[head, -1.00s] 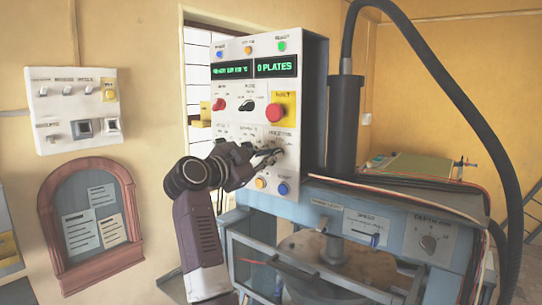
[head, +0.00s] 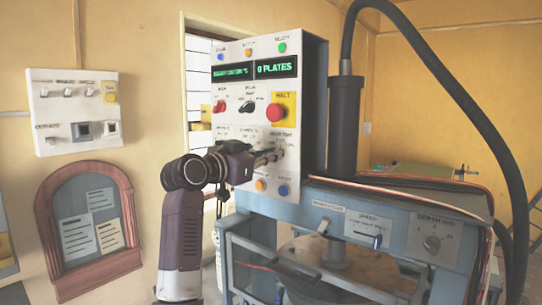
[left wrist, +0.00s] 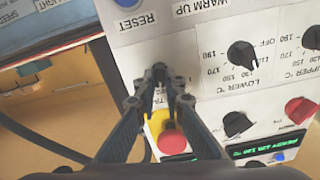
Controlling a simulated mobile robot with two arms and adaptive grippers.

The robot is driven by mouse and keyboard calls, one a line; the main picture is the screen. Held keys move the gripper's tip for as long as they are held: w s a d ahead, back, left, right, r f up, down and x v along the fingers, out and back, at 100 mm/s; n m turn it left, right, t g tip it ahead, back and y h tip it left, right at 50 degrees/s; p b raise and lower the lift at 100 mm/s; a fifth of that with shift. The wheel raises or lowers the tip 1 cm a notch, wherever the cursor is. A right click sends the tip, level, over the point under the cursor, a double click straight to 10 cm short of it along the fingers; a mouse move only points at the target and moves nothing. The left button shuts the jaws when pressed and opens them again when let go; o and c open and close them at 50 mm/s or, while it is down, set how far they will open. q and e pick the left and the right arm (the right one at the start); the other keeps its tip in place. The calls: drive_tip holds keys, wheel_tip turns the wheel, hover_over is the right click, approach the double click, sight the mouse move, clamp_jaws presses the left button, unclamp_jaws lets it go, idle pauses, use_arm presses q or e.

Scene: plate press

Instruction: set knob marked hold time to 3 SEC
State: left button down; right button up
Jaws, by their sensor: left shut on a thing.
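The control panel (head: 303,110) of the press faces me in the head view. My left gripper (head: 274,155) reaches its lower right part, just under the label that seems to read hold time (head: 283,134). In the left wrist view the panel appears turned over. There my left gripper (left wrist: 162,90) has its fingertips on both sides of a small dark knob (left wrist: 159,70) and is shut on it. The fingers hide most of its scale, so I cannot read its setting.
A red stop button (head: 275,112) on a yellow plate is close to the gripper; it also shows between the fingers in the left wrist view (left wrist: 171,142). The lower temperature knob (left wrist: 243,53) is beside it. A blue button (head: 283,190) sits below. The press (head: 400,230) stands below right.

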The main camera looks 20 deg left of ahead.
use_arm(q)
drive_tip(key=shift+f+n, duration=0.15)
drive_tip(key=shift+n, duration=0.85)
drive_tip(key=c, duration=2)
unclamp_jaws()
drive_tip(key=shift+s+a, duration=0.1)
drive_tip(key=v, duration=1.1)
drive_tip(key=shift+s+a, duration=0.1)
drive_tip(key=shift+s, duration=0.3)
